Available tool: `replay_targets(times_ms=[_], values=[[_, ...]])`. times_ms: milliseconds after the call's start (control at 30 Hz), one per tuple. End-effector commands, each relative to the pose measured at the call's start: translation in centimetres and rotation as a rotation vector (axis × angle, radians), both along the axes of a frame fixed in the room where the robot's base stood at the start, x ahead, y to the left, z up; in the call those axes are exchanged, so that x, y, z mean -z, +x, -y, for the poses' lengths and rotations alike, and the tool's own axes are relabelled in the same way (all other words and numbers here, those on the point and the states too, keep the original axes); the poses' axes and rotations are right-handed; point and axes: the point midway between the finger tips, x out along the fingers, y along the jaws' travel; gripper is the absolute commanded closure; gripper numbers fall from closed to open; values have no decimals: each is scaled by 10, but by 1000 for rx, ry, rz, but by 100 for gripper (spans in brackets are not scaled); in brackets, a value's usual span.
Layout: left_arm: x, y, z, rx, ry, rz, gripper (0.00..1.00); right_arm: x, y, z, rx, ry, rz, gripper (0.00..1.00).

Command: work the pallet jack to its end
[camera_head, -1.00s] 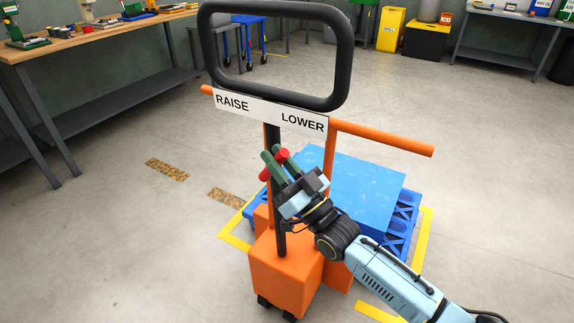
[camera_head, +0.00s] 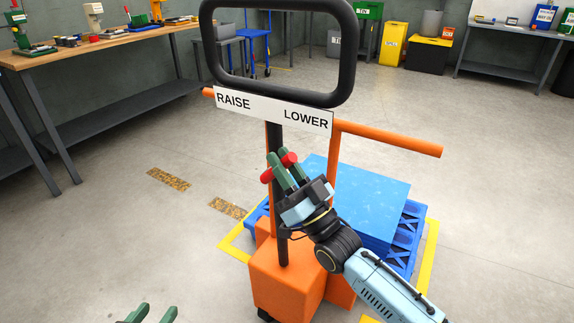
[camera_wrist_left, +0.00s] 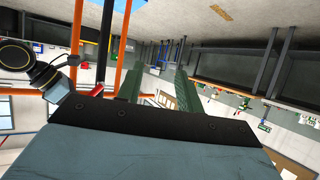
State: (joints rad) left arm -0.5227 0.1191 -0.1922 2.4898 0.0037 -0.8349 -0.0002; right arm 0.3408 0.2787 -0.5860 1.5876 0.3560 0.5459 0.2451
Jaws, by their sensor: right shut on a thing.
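The orange pallet jack (camera_head: 286,273) stands upright with a black loop handle (camera_head: 347,50). Its white plate (camera_head: 273,108) reads RAISE at left and LOWER at right. Behind it, a flat blue load (camera_head: 370,190) lies on a blue pallet (camera_head: 411,225). My right gripper (camera_head: 279,164) is shut on a small red lever (camera_head: 289,159) below the plate, in front of the dark post. Red shows on both sides of its green fingers. My left gripper (camera_head: 150,313) barely enters at the bottom left; its fingers stand apart and empty in the left wrist view (camera_wrist_left: 157,75).
An orange bar (camera_head: 390,139) sticks out to the right of the jack. Yellow floor tape (camera_head: 235,247) surrounds the pallet. A wooden workbench (camera_head: 100,48) stands at the left, with open floor before it. A grey bench (camera_head: 510,37) and yellow bins stand at the back right.

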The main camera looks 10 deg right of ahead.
Motion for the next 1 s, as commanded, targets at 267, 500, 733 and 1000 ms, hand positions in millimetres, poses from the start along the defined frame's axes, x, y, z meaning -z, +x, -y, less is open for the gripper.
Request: replay_targets(times_ms=[267, 500, 733, 1000], values=[[-2, 1, 1, 1, -4, 15, 64, 5, 0, -3, -6, -2, -12, 100], [-2, 1, 1, 1, -4, 14, 64, 5, 0, -3, -6, -1, -11, 74], [-2, 1, 1, 1, -3, 13, 64, 2, 0, -2, -4, -1, -4, 74], [13, -10, -6, -8, 25, -100, 64, 19, -17, 10, -3, -2, -8, 74]])
